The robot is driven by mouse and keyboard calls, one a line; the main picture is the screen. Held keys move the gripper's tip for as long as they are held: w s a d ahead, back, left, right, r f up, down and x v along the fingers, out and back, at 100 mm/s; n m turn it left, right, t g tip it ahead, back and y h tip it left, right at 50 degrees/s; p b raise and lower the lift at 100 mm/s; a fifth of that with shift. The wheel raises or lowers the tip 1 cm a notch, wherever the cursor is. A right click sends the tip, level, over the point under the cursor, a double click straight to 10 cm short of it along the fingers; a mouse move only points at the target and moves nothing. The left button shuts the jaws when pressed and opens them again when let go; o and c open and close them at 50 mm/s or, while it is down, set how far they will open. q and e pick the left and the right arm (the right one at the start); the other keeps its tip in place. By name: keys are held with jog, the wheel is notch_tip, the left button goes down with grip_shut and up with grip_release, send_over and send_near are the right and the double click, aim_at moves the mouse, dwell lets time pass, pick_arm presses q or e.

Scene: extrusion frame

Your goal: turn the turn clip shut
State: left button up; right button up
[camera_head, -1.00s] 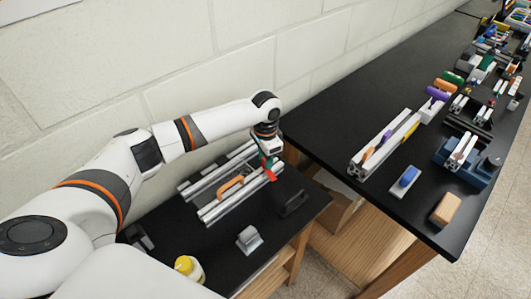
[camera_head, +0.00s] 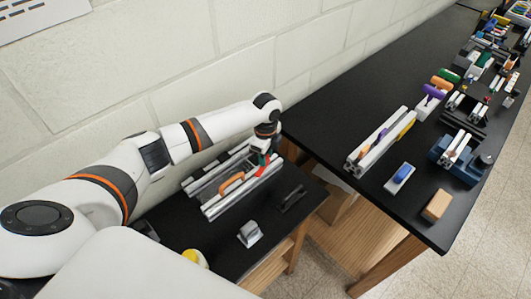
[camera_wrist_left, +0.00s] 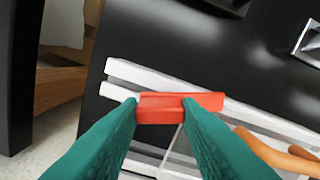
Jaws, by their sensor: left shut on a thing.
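The red turn clip (camera_wrist_left: 205,101) lies across a white rail (camera_wrist_left: 135,74) of the extrusion frame in the left wrist view. My left gripper (camera_wrist_left: 158,106) has its two green fingers on the clip and is shut on it. In the head view the clip (camera_head: 262,169) shows as a small red piece below my left gripper (camera_head: 259,159), at the frame's right end. The silver frame (camera_head: 213,211) lies on the low black table, with an orange handle (camera_head: 232,180) on it. How the clip sits on the rail is partly hidden by the fingers. My right gripper is out of view.
A grey block (camera_head: 249,233) and a dark handle (camera_head: 291,197) lie on the low table (camera_head: 270,215). A yellow-capped bottle (camera_head: 194,257) is partly hidden by my arm. A long, higher black table (camera_head: 330,110) with many parts stands to the right; a block wall is behind.

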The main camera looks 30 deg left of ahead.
pick_arm(q)
jog(key=shift+m, duration=2)
jog(key=o, duration=1)
notch_tip(320, 180, up, 12)
jog(key=b, duration=0.3)
jog(key=shift+d, duration=0.1)
